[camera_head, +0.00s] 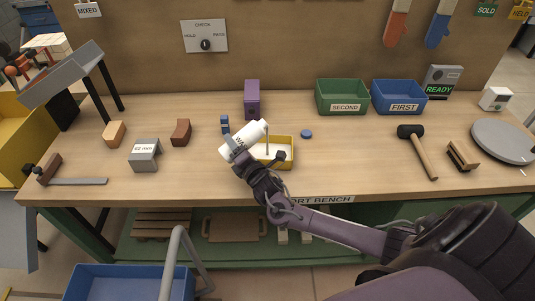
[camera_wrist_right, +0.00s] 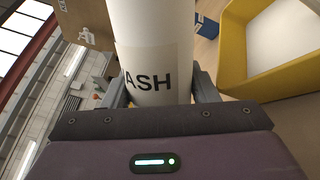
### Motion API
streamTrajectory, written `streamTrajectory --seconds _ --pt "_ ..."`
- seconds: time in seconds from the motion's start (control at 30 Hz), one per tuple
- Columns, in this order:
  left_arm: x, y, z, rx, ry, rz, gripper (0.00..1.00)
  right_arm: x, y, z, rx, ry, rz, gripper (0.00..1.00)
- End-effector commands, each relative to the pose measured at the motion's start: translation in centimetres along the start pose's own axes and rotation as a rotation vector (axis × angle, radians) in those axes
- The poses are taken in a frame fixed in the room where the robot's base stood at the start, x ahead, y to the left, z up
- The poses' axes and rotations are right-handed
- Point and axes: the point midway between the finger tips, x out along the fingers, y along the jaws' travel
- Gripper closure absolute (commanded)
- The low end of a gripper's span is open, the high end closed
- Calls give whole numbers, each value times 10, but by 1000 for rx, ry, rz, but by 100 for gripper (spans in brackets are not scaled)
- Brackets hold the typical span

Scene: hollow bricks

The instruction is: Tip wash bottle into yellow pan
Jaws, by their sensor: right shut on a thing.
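The wash bottle (camera_head: 243,139) is white with dark lettering. It is tilted in the head view, its upper end toward the upper right, over the left side of the yellow pan (camera_head: 290,153). My right gripper (camera_head: 240,150) is shut on the bottle. In the right wrist view the bottle (camera_wrist_right: 150,50) stands between the two fingers (camera_wrist_right: 160,90), with "ASH" readable. The yellow pan, with a whitish inside, sits on the bench; its wall also shows in the right wrist view (camera_wrist_right: 232,60). I cannot tell whether anything runs out of the bottle. My left gripper is not in view.
A small blue block (camera_head: 225,124) stands just behind the bottle, and a blue cap (camera_head: 306,134) lies right of the pan. A purple block (camera_head: 252,99) stands behind. Green (camera_head: 343,107) and blue (camera_head: 399,107) bins are at the back right. A mallet (camera_head: 421,155) lies farther right.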

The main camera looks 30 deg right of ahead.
Motion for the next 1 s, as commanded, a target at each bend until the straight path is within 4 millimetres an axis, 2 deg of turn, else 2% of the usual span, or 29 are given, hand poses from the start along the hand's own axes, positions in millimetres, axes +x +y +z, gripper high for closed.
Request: streamTrajectory --seconds 0.43,1.0 --pt "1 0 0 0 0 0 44 1 1 -2 54 -2 3 83" --pt "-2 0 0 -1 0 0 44 1 2 0 32 -2 3 83"
